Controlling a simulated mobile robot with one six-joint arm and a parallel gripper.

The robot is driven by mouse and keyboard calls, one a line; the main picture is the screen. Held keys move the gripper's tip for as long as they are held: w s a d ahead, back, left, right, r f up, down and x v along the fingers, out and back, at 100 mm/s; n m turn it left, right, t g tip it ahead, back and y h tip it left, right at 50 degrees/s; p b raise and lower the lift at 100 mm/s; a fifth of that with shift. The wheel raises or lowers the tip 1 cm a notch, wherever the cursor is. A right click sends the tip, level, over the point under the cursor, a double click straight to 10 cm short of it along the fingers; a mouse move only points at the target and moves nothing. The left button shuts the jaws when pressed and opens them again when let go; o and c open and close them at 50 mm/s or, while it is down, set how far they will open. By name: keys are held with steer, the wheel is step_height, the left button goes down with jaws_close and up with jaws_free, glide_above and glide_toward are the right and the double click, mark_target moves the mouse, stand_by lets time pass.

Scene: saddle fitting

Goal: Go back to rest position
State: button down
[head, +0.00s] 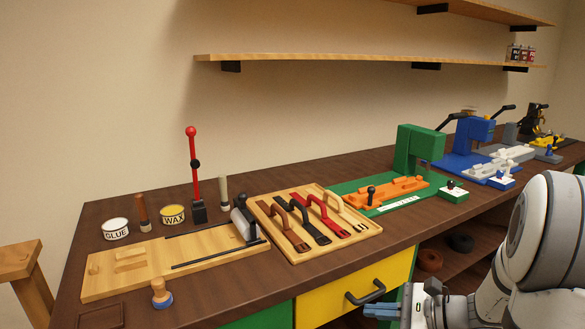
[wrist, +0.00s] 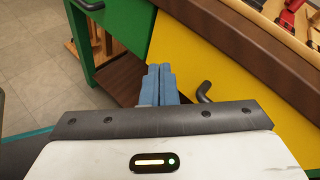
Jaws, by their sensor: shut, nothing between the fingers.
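My gripper (head: 383,311) is at the bottom of the head view, in front of the bench near the yellow drawer (head: 345,293). In the wrist view my gripper (wrist: 158,72) shows its two blue fingers side by side, shut and empty. The fingers point toward the open green compartment (wrist: 110,40) and the yellow drawer front. My white arm enters at the right of the head view and hides part of the bench front.
The dark handle (head: 366,292) of the yellow drawer juts out close to my gripper. The wooden bench (head: 230,295) holds a sliding board (head: 110,286), a strap tray (head: 283,244), a green press (head: 420,148) and a blue press (head: 475,130). Two shelves hang above. Tiled floor lies left in the wrist view.

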steer(key=s+a+r+n+g+h+p, duration=0.4)
steer(key=s+a+r+n+g+p, duration=0.25)
steer(key=s+r+n, duration=0.2)
steer(key=s+d+r+n+t+h+p, duration=0.2)
steer(key=s+r+n+h+p, duration=0.4)
steer(key=r+n, duration=0.4)
steer(key=shift+d+r+n+h+p, duration=0.4)
steer(key=shift+n+h+p, duration=0.15)
steer(key=shift+h, duration=0.65)
steer(key=shift+s+t, duration=0.1)
steer(key=shift+t, duration=0.15)
